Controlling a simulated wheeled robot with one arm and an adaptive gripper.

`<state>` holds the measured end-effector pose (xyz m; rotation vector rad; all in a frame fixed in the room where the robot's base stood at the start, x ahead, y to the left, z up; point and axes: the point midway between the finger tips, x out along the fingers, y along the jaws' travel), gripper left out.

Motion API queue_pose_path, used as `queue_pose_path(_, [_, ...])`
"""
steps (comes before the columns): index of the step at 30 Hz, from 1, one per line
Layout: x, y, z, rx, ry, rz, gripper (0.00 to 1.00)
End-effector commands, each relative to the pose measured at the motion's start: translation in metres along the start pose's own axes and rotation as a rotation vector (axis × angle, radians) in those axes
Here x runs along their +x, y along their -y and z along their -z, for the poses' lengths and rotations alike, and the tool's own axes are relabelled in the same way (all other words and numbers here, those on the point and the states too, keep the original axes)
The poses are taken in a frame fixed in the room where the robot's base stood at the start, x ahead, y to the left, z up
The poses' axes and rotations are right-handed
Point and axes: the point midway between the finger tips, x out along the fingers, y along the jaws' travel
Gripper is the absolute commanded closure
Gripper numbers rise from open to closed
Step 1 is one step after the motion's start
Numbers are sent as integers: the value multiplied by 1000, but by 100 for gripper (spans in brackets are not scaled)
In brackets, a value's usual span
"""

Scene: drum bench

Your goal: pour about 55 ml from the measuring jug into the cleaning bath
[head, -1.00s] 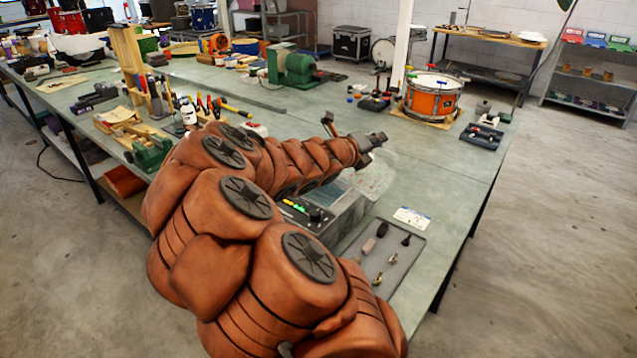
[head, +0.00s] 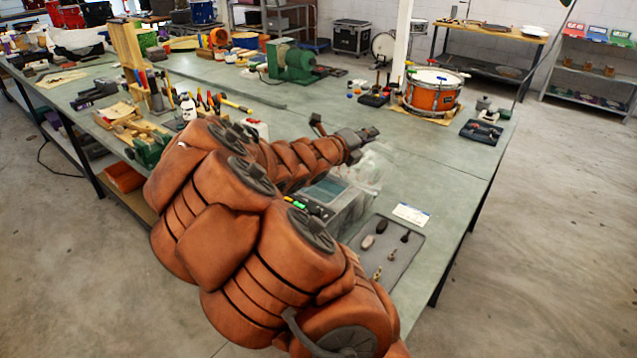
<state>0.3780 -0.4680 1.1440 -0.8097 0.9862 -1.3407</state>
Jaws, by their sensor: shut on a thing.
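The cleaning bath (head: 348,212) is a grey box on the bench with a control panel of green and yellow buttons; its opening is partly covered by my arm. My gripper (head: 368,138) is above and behind the bath, seen from behind and small. A clear, see-through vessel, apparently the measuring jug (head: 371,172), shows just below the gripper, which is shut on it. The jug's outline is faint; its liquid level and exact tilt cannot be told. Whether its lip is over the bath is unclear.
A grey tray (head: 397,262) with several small parts lies in front of the bath, beside a white card (head: 411,214). An orange drum (head: 432,92) and a dark tray (head: 482,131) stand farther back. Tools crowd the left; bench right of the jug is clear.

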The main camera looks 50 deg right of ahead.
Motion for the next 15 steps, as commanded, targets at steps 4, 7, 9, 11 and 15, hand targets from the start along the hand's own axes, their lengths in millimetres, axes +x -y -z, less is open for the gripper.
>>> queue_pose_path(4, [-2,-1,-4,-21,3,8,100])
queue_pose_path(7, [-3,-2,-6,-37,4,14,100])
queue_pose_path(9, [-3,-2,-7,-48,4,18,100])
queue_pose_path(11, [-4,-2,-8,-55,4,21,100])
queue_pose_path(15, [-4,-3,-8,-57,4,23,100])
